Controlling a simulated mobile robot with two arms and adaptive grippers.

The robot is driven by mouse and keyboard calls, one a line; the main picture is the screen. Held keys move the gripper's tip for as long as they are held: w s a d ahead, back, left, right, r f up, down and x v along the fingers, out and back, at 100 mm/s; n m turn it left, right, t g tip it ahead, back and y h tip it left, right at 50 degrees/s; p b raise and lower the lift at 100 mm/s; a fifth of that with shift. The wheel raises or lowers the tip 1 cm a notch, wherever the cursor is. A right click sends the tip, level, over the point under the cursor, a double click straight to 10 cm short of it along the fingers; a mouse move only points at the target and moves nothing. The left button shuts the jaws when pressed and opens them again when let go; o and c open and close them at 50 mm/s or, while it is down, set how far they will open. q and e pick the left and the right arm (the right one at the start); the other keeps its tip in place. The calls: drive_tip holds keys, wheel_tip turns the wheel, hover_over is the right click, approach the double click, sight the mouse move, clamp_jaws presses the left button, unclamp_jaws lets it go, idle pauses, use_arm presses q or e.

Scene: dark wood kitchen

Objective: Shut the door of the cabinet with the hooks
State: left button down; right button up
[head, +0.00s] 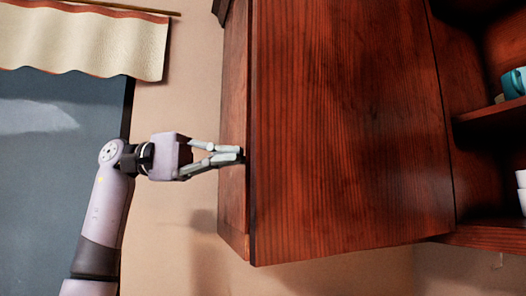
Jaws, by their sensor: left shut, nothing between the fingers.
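A dark red wooden wall cabinet (234,90) hangs in the middle of the head view. Its large flat door (350,130) faces me and covers the front. I cannot tell whether the door is flush or slightly ajar; a dark line runs down its left edge. My left gripper (242,154) is shut and empty, pointing right. Its fingertips are at the cabinet's left side, close to the door's left edge; I cannot tell whether they touch. No hooks show. My right gripper is not in view.
Open shelves (490,115) adjoin the cabinet on the right, with a teal cup (513,83) and white dishes (521,190) at the picture's edge. A window (55,120) with a cream blind (85,42) is on the left. Bare wall (175,240) lies below.

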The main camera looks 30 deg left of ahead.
sight(264, 151)
use_arm(q)
drive_tip(key=d, duration=0.7)
drive_tip(key=shift+s+d, duration=0.2)
drive_tip(key=shift+s, duration=0.1)
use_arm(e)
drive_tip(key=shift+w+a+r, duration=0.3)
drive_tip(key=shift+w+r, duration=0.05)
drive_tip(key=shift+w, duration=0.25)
